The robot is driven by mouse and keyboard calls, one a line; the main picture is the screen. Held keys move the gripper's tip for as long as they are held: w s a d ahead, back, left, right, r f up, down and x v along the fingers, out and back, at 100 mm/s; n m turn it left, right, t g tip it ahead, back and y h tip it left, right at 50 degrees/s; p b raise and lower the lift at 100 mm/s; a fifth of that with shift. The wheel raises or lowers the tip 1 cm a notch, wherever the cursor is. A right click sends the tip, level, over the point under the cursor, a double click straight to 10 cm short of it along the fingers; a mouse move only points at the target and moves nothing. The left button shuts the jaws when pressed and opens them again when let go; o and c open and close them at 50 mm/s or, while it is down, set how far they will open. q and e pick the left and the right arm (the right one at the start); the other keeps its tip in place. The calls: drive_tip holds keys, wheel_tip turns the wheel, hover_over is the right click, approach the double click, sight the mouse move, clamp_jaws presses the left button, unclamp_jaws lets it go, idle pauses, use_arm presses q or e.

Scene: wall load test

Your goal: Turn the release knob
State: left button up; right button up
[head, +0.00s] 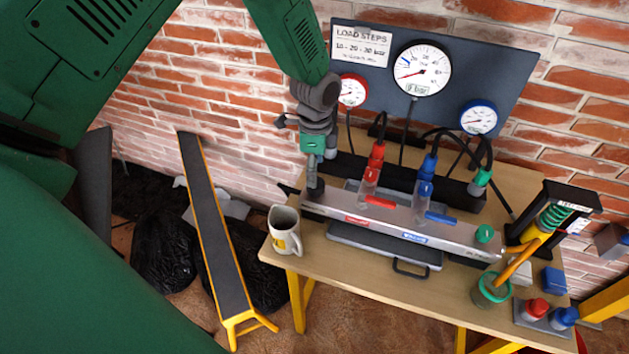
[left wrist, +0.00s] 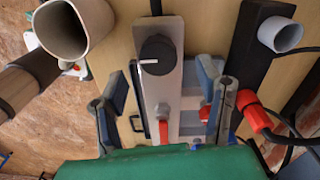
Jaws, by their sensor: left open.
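The release knob (left wrist: 157,55) is a round black knob with a white pointer mark, at the end of the silver manifold bar (left wrist: 158,95) in the left wrist view. In the head view, my left gripper (head: 313,172) hangs over the left end of the manifold bar (head: 400,222), and I cannot make out the knob there. In the left wrist view, my left gripper (left wrist: 160,78) is open. Its two fingers stand on either side of the bar, with the knob between and slightly past their tips. No contact shows. My right gripper is not in view.
A beige mug (head: 285,232) stands close left of the bar. A spring device (head: 550,220) and green pot (head: 491,290) stand at the right. The bench front edge is mostly clear.

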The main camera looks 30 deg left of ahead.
sight(318, 184)
use_arm(q)
drive_tip(key=f, duration=0.2)
drive_tip(key=d+f, duration=0.1)
drive_tip(key=f, duration=0.1)
drive_tip(key=shift+s+f, duration=0.1)
drive_tip(key=shift+f, duration=0.2)
drive_tip(key=shift+a+f, duration=0.45)
drive_tip(key=shift+a, duration=0.15)
drive_tip(key=c, duration=1.1)
drive_tip(key=shift+d+r, duration=0.15)
drive_tip(key=shift+d, duration=0.2)
drive_tip(key=shift+c, duration=0.3)
